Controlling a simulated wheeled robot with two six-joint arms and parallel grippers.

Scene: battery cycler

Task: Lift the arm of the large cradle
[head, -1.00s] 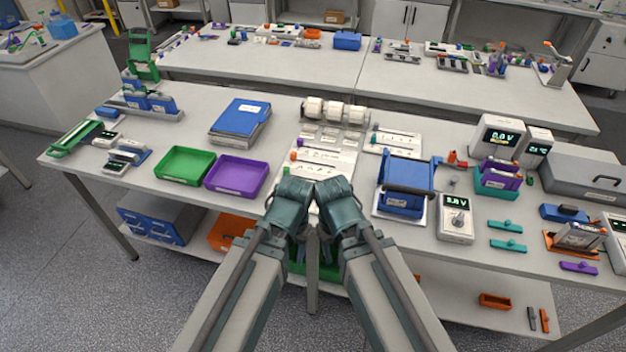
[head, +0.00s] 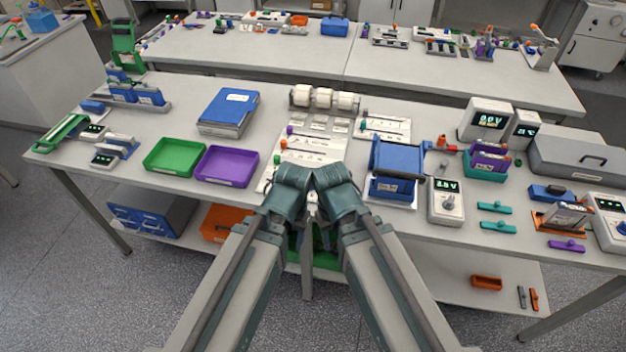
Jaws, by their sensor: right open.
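The large cradle, as I take it, is a blue unit (head: 397,158) on a white base on the near bench, right of centre in the head view. A dark bar (head: 399,175), seemingly its arm, lies low across its front. My two arms come up from the bottom, their teal ends side by side at the bench's front edge, left of the cradle. My right gripper (head: 319,200) shows only in small part, is open, and is apart from the cradle. My left gripper is mostly hidden by the arm links, so its jaws cannot be made out.
A meter with a dial (head: 445,203) stands close to the cradle's right. White panels (head: 312,147) lie to its left. A purple tray (head: 227,167) and a green tray (head: 174,157) are farther left. Teal clips (head: 494,208) lie to the right. The air above the cradle looks clear.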

